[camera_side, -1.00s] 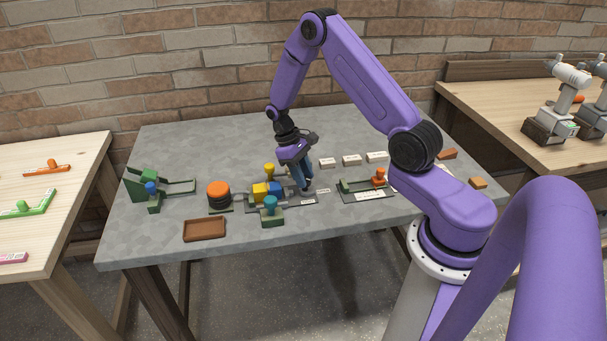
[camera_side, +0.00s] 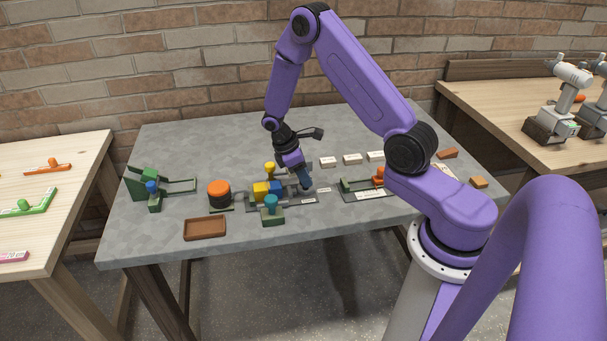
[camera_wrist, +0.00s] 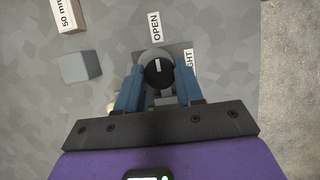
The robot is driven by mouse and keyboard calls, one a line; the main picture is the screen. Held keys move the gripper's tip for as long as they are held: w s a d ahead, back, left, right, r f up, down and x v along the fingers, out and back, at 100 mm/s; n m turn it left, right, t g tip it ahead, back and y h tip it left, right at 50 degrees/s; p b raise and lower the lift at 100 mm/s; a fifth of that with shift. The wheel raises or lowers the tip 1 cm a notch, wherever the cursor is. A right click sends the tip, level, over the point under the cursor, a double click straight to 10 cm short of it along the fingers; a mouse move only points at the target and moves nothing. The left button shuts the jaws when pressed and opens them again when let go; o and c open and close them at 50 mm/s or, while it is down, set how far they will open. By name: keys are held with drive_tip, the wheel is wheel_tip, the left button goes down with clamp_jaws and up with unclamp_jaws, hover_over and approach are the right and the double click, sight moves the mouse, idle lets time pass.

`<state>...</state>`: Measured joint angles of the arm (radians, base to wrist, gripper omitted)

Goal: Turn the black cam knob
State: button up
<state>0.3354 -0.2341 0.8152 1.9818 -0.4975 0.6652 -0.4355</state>
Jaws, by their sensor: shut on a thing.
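The black cam knob (camera_wrist: 159,73) shows in the wrist view as a round black top with a pale line, on a grey base plate (camera_wrist: 180,50). My gripper (camera_wrist: 160,88) has its two blue fingers on either side of the knob and is shut on it. The pale line runs nearly straight up in the picture, toward a label reading OPEN (camera_wrist: 154,27). A second label, partly hidden by a finger, ends in "GHT" (camera_wrist: 189,62). In the side view my gripper (camera_side: 305,186) is low over the table, and its fingers hide the knob.
Left of my gripper stand a yellow block (camera_side: 260,190), a blue block (camera_side: 275,187), a teal knob (camera_side: 270,203) and an orange-topped cylinder (camera_side: 219,192). A brown tray (camera_side: 205,229) lies in front. White labelled blocks (camera_side: 352,159) and an orange-handled fixture (camera_side: 365,196) are to the right.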

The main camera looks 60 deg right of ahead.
idle(0.5)
drive_tip(key=o, duration=1)
drive_tip(key=shift+o, duration=0.2)
drive_tip(key=v, duration=1.7)
drive_tip(key=shift+s+r, duration=0.15)
drive_tip(key=shift+r, duration=0.15)
drive_tip(key=shift+a, duration=0.15)
